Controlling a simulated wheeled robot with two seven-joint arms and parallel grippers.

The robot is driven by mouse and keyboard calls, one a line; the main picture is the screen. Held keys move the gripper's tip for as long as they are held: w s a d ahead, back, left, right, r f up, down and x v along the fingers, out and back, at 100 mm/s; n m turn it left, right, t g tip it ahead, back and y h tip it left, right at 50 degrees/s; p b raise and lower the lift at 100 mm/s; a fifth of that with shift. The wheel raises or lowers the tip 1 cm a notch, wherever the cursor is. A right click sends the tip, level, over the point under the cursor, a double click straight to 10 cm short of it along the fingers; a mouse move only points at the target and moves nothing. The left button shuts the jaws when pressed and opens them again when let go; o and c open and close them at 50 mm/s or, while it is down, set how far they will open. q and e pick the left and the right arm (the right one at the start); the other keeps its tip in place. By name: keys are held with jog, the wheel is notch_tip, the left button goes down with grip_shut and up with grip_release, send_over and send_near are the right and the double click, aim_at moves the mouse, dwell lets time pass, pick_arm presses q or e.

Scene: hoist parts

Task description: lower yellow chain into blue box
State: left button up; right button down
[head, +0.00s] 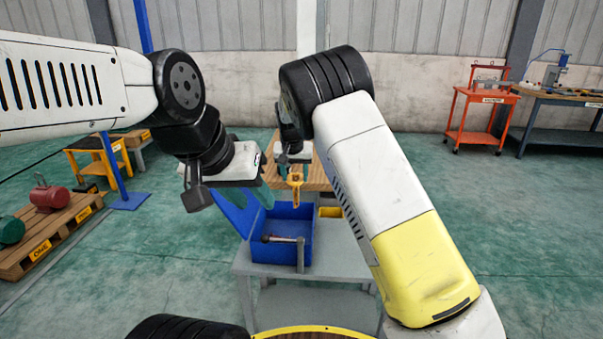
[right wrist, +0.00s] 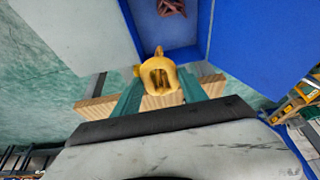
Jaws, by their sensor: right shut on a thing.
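The yellow chain (head: 296,186) hangs below my right gripper (head: 294,163), above the far part of the blue box (head: 268,252). Its individual links are too small to make out. In the right wrist view, the teal fingers of my right gripper (right wrist: 160,92) are shut on the yellow piece (right wrist: 159,73), with the blue box (right wrist: 262,45) beyond it. The blue box is open-topped and stands on a grey table.
A yellow bin (head: 331,212) stands beside the box on the grey table (head: 341,262). A wooden surface (head: 318,178) is behind. My right forearm hides the table's right side.

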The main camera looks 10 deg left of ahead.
notch_tip(320, 180, down, 17)
jog(key=shift+f, duration=0.15)
dwell(2.3)
jog(key=c, duration=0.5)
grip_release()
jog(key=v, duration=0.7)
jog(key=shift+s+r, duration=0.15)
jog(key=shift+r, duration=0.25)
jog(key=shift+r, duration=0.1)
